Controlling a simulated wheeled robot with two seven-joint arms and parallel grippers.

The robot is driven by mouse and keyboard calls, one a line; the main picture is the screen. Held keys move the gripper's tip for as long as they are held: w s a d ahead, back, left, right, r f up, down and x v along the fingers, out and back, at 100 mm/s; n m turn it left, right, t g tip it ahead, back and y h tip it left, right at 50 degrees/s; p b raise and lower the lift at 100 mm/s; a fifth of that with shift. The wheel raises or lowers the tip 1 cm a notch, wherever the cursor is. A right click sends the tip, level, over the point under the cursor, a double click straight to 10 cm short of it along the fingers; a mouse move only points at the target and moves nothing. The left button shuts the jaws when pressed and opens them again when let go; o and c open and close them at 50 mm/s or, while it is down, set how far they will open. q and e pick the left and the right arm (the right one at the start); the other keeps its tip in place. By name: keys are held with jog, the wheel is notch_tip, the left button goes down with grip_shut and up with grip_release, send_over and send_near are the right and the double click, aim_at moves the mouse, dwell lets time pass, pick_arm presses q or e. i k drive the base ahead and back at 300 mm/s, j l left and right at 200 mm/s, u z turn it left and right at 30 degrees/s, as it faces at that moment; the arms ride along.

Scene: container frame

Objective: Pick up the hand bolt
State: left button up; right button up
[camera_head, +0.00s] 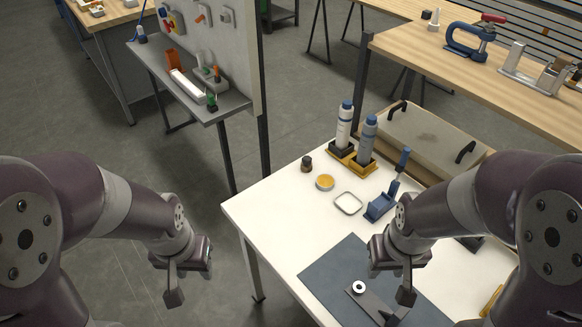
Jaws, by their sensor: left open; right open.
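No part in view can be told for certain as the hand bolt. A small dark knob-like piece (306,164) stands on the far left part of the white table. A grey flat part (371,301) with a white ring (358,287) lies on the dark mat (335,262); its right end is partly hidden by my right gripper. My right gripper (391,281) is open and empty above the mat, close to the flat part in the picture. My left gripper (189,283) is open and empty over the floor, left of the table.
The white table (258,208) holds a yellow-topped tin (325,182), a small square tray (348,203), a blue holder (381,206) and two bottles (345,125). A handled lidded case (427,134) stands behind. A wooden bench (470,75) is at back right.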

aim_at(307, 160)
jog(key=i+j+u, duration=0.1)
jog(key=j+u, duration=0.2)
jog(key=i+j+u, duration=0.25)
jog(key=j, duration=0.2)
jog(key=j+u, duration=0.3)
jog(key=i+j+u, duration=0.3)
jog(key=i+j+z, duration=0.2)
jog(key=i, duration=0.2)
jog(key=i+z, duration=0.2)
jog(key=i, duration=0.2)
jog(key=i+j+z, duration=0.2)
jog(key=i+z, duration=0.15)
jog(key=z, duration=0.35)
jog(key=i+j+z, duration=0.1)
jog(key=z, duration=0.4)
jog(key=i+j+z, duration=0.1)
jog(key=z, duration=0.4)
jog(key=i+j+z, duration=0.15)
jog(key=z, duration=0.3)
jog(key=j+z, duration=0.25)
jog(key=z, duration=0.25)
jog(key=i+j+z, duration=0.1)
jog(key=z, duration=0.35)
jog(key=i+j+z, duration=0.15)
jog(key=z, duration=0.35)
jog(key=i+j+z, duration=0.15)
jog(key=z, duration=0.3)
jog(key=j+z, duration=0.25)
jog(key=z, duration=0.25)
jog(key=i+j, duration=0.05)
